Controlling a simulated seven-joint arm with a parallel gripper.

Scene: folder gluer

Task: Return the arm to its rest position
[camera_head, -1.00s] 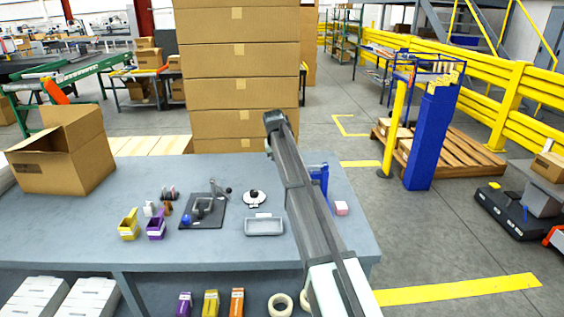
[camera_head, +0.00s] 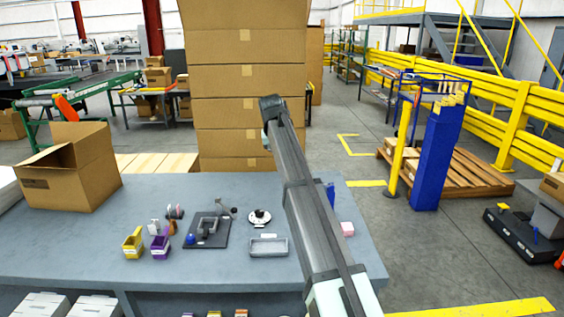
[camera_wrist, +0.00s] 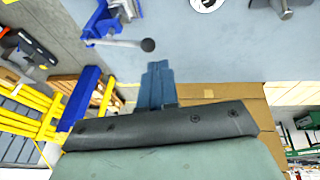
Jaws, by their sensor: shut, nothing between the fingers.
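In the wrist view my gripper (camera_wrist: 157,82) is shut, its fingers together with nothing between them. It is clear of the table and touches nothing that I can see. In the head view my arm (camera_head: 305,190) reaches up and forward over the right part of the grey table (camera_head: 90,250). Its far end overlaps the stacked cartons in the picture. My fingers cannot be made out in the head view.
A blue device (camera_wrist: 100,22) stands near my gripper. Stacked cartons (camera_head: 247,80) rise behind the table.

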